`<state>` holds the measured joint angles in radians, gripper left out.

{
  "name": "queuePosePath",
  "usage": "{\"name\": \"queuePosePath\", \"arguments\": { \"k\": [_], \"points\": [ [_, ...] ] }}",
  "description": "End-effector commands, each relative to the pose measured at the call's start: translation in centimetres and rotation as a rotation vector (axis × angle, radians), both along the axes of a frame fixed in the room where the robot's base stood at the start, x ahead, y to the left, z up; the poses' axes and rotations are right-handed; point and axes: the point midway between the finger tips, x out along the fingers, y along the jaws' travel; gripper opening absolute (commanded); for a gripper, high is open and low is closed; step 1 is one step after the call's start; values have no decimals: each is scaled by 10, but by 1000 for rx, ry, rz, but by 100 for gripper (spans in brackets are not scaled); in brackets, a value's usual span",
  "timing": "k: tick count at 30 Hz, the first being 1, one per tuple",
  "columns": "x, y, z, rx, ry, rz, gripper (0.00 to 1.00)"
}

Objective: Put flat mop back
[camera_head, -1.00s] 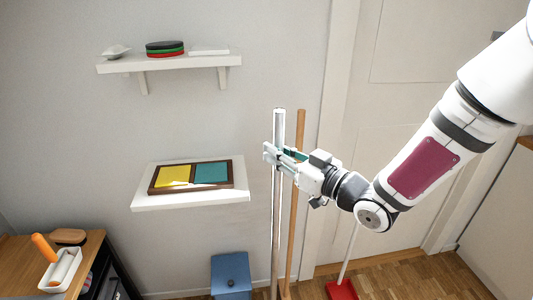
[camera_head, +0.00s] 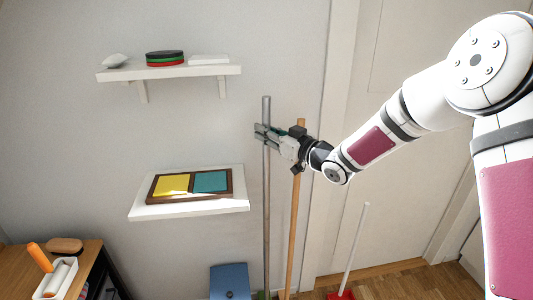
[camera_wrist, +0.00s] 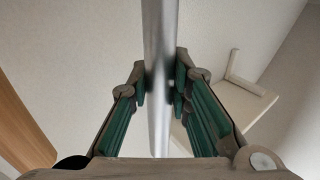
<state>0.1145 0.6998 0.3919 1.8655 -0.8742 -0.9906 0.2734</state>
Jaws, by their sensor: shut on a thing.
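The flat mop's grey metal pole (camera_head: 266,190) stands upright near the wall, left of a wooden pole. My gripper (camera_head: 262,134) is shut on the metal pole near its top. The wrist view also shows the metal pole (camera_wrist: 160,60) between the green-padded fingers of my gripper (camera_wrist: 160,82). The mop's lower end is at the bottom edge of the head view, where a bit of green shows; the rest of its head cannot be made out.
A wooden pole (camera_head: 295,215) stands close on the right of the metal pole. A red dustpan with a white stick (camera_head: 353,250) stands further right. A blue bin (camera_head: 230,281) is at lower left. Two white shelves, the lower (camera_head: 150,208) and the upper (camera_head: 115,74), are on the wall.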

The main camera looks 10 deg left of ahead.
Motion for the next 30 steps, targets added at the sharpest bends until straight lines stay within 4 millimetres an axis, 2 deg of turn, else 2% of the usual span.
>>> {"name": "queuePosePath", "arguments": {
  "k": [10, 17, 24, 30],
  "points": [
    [0, 0, -25, 3, -1, 0, 0],
    [0, 0, -36, 3, -2, 0, 0],
    [3, 1, -66, 3, -2, 1, 0],
    [4, 1, -68, 3, -4, 0, 0]
  ]
}}
